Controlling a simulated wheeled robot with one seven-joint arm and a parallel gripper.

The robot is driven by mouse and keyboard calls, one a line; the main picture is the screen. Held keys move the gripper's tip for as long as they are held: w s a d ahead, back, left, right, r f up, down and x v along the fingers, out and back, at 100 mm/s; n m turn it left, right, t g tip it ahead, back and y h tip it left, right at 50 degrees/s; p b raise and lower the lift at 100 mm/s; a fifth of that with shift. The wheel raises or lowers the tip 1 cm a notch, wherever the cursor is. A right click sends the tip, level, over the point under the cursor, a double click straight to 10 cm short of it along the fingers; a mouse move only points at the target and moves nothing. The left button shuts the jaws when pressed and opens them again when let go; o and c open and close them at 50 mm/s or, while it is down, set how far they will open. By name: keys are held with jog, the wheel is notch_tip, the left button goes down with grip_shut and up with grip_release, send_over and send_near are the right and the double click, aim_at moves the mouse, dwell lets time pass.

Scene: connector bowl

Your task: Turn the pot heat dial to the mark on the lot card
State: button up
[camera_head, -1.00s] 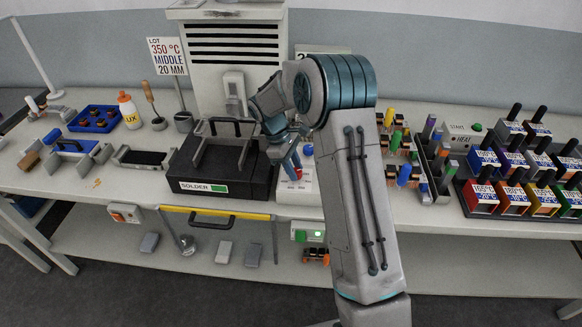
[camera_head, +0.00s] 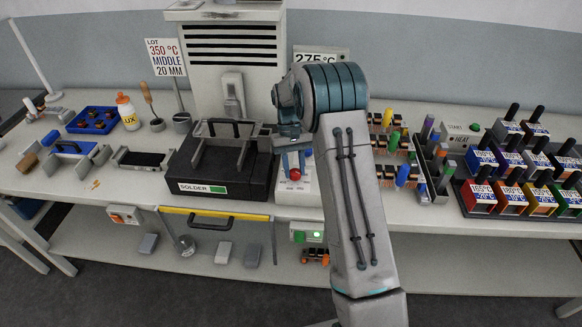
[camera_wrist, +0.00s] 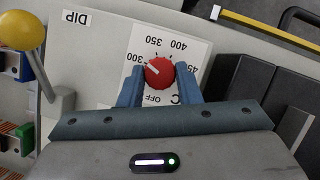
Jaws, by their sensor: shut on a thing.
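The red heat dial (camera_wrist: 159,71) sits on a white scale panel (camera_wrist: 190,50) with marks such as 300, 350, 400 and OFF. Its white pointer line is toward the 300 side. My gripper (camera_wrist: 160,80) is shut on the dial, one blue finger on each side. In the head view, the red dial (camera_head: 295,174) shows between the fingertips, right of the black solder pot (camera_head: 220,177). The lot card (camera_head: 166,58) reads 350 °C, MIDDLE, 20 MM. A display (camera_head: 320,57) behind my arm reads 275 °C.
A yellow-knobbed lever (camera_wrist: 45,70) beside a DIP label stands left of the dial in the wrist view. Racks of components (camera_head: 395,150) and coloured labelled blocks (camera_head: 520,170) fill the right of the bench (camera_head: 240,212). My arm covers part of the bench centre.

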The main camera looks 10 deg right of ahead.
jog(key=m+y, duration=0.1)
jog(key=m, duration=0.2)
jog(key=m+y, duration=0.1)
jog(key=m, duration=0.2)
jog(key=shift+w+d+r+m+t+y, duration=0.1)
jog(key=shift+d+r+m+t+y, duration=0.05)
jog(key=shift+m+t+y, duration=0.2)
dwell(0.5)
jog(key=o, duration=1)
jog(key=shift+c, duration=0.2)
jog(key=b+v, duration=0.1)
jog(key=v, duration=1.2)
jog(key=shift+r, duration=0.3)
